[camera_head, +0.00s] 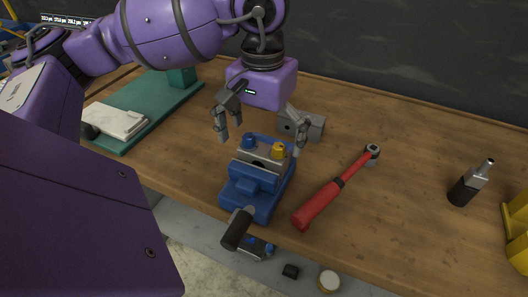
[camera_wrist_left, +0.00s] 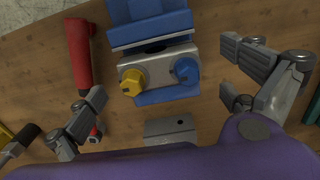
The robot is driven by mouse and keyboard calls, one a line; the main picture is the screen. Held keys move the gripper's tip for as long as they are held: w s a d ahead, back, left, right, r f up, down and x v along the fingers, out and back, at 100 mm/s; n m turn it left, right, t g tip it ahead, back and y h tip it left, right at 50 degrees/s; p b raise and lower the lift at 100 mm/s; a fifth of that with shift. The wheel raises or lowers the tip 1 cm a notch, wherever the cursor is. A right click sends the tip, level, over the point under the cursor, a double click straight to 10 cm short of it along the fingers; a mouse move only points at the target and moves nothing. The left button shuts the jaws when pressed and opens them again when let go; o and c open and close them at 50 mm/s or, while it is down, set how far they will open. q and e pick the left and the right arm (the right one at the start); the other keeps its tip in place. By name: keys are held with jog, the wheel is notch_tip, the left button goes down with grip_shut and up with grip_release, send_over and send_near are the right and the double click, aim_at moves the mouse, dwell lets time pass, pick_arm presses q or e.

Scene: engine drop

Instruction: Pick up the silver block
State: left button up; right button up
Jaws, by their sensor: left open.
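A silver-grey block (camera_head: 312,124) with a dark hole lies on the wooden bench just behind the blue vise (camera_head: 245,190). It also shows in the left wrist view (camera_wrist_left: 171,126), at the lower middle and partly cut off by my purple gripper body. The vise holds a silver piece (camera_wrist_left: 157,67) between its jaws, with a yellow and a blue bolt-like part on top. My left gripper (camera_head: 261,146) is open and empty, pointing down with its fingers spread above and either side of the vise's rear end. One finger partly covers the silver-grey block. My right gripper is not in view.
A red-handled ratchet (camera_head: 333,190) lies right of the vise. The bench between ratchet and black tool is clear.

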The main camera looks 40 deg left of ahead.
pick_arm(q)
jog(key=shift+f, duration=0.6)
jog(key=c, duration=1.9)
jog(key=shift+w+r, duration=0.1)
jog(key=shift+c, duration=0.2)
